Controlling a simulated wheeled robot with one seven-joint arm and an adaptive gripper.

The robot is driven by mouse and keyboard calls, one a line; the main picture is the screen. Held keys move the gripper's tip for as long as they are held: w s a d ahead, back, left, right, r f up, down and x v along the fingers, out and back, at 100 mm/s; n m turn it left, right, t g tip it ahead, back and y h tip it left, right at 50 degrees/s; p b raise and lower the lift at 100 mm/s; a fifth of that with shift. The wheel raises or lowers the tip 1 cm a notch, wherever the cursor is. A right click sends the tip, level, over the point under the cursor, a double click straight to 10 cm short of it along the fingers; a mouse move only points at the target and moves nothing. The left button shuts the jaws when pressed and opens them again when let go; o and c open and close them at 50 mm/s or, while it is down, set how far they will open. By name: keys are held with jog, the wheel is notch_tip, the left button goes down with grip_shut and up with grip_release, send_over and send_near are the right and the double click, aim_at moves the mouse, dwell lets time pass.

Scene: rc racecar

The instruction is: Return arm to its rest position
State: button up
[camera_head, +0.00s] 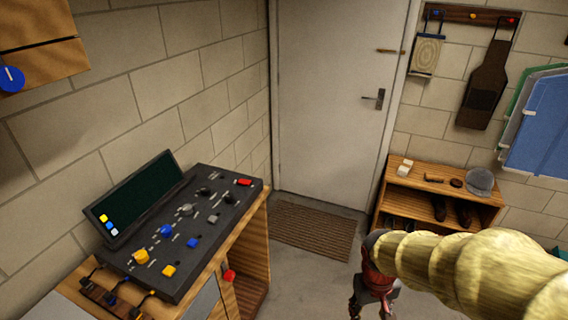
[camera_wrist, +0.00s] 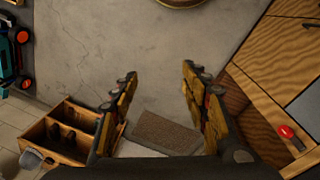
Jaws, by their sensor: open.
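My arm reaches in from the lower right of the head view, and my gripper (camera_head: 372,305) hangs at its end, pointing down over the floor. In the wrist view my gripper (camera_wrist: 159,74) shows its two fingers spread wide apart, with only bare floor and a doormat visible between and beyond them. It holds nothing and touches nothing that I can see.
A control console (camera_head: 225,208) with knobs and a dark screen stands on a wooden cabinet (camera_head: 257,245) at left. A wooden shoe shelf (camera_head: 398,184) stands at right. A brown doormat (camera_head: 312,230) lies before the closed white door (camera_head: 330,100). Floor around my gripper is clear.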

jog(key=s+a+r+t, duration=0.1)
jog(key=s+r, duration=0.3)
jog(key=r, duration=0.5)
jog(key=s+a+r+m+t+y, duration=0.1)
jog(key=s+r+t, duration=0.3)
jog(key=r, duration=0.5)
jog(key=shift+s+a+r, duration=0.2)
jog(key=shift+a+r, duration=0.05)
jog(key=shift+r, duration=0.1)
jog(key=shift+c, duration=0.8)
